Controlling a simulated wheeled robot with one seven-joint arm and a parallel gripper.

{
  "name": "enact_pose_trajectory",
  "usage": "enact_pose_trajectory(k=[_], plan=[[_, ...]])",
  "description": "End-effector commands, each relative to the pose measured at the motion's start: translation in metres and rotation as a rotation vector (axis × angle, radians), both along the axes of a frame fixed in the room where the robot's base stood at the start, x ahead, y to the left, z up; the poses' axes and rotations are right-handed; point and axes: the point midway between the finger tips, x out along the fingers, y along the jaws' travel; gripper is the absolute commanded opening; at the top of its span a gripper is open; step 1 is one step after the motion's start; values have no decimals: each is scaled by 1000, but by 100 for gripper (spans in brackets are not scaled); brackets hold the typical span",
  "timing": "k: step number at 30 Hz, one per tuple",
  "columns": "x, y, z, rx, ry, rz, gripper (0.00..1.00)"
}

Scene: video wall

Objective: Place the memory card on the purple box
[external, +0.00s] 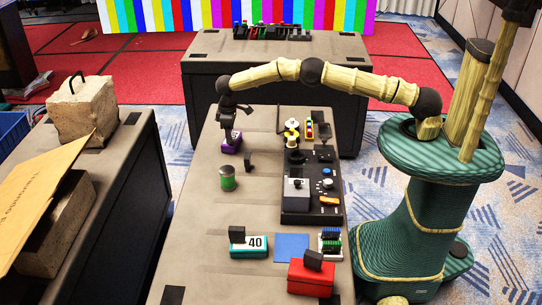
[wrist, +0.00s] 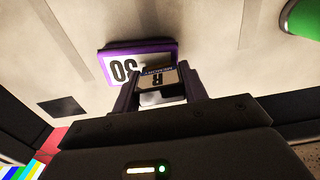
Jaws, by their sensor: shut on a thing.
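The purple box (external: 231,147), with a white face numbered 50, sits on the near table below my gripper. In the wrist view the purple box (wrist: 120,62) lies just beyond my fingertips. My gripper (wrist: 160,92) is shut on the memory card (wrist: 158,75), a small dark and pale card with printed lettering. The card overlaps the lower right of the box in this view; whether they touch cannot be told. In the external view my gripper (external: 230,132) is right over the box, and the card is too small or hidden to make out.
A green can (external: 227,178) stands nearby, also in the wrist view (wrist: 303,18). A small black block (external: 249,161) is right of the box. A black control panel (external: 312,187), a teal box numbered 40 (external: 250,245) and a red box (external: 311,279) stand further along. The left tabletop strip is clear.

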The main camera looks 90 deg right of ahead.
Motion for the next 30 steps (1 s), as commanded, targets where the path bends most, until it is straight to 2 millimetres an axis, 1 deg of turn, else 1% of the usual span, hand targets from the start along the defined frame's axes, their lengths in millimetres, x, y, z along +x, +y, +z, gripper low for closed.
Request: enact_pose_trajectory(k=[1,4,12,17,20,23,30], plan=[[0,0,-2,0,0,0,45],[0,0,-1,0,0,0,64],[0,0,-1,0,1,0,65],[0,0,7,0,-1,0,65],[1,0,19,-1,-2,0,65],[1,0,37,-1,-3,0,65],[1,0,85,-1,-3,1,65]])
